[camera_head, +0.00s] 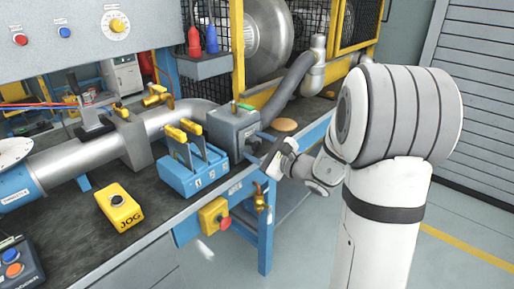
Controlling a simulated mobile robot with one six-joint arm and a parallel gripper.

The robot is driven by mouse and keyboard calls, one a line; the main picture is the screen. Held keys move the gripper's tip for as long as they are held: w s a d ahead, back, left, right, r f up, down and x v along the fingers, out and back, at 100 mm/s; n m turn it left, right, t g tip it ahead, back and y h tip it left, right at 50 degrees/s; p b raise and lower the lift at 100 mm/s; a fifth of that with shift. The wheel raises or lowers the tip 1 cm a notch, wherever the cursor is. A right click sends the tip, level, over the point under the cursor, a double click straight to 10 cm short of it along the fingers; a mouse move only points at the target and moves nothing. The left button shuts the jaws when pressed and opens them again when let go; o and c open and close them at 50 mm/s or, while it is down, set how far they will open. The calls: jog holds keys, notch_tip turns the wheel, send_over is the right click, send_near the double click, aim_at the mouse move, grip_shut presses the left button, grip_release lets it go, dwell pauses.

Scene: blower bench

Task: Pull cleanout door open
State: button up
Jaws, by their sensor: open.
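A grey box (229,124) with a green piece on its top stands on the bench, in line with the grey pipe. The cleanout door seems to be on this box's near right side, but my gripper partly hides that side, and I cannot tell whether the door is shut or ajar. My gripper (264,157) is open, just right of the box at the bench edge. A dark blue piece shows between the box and my gripper. I cannot tell whether the fingers touch the door.
A blue block with yellow-topped levers (190,172) stands left of the box. A yellow JOG button box (119,207) is nearer. A round tan disc (284,125) lies behind my gripper. A yellow box with a red knob (214,216) and a brass valve (260,196) hang below the bench edge.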

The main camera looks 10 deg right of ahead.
grip_shut()
dwell(0.4)
jog(key=shift+s+a+n+g+y, duration=0.1)
jog(key=shift+a+n+g+y, duration=0.05)
jog(key=shift+n+g+y, duration=0.2)
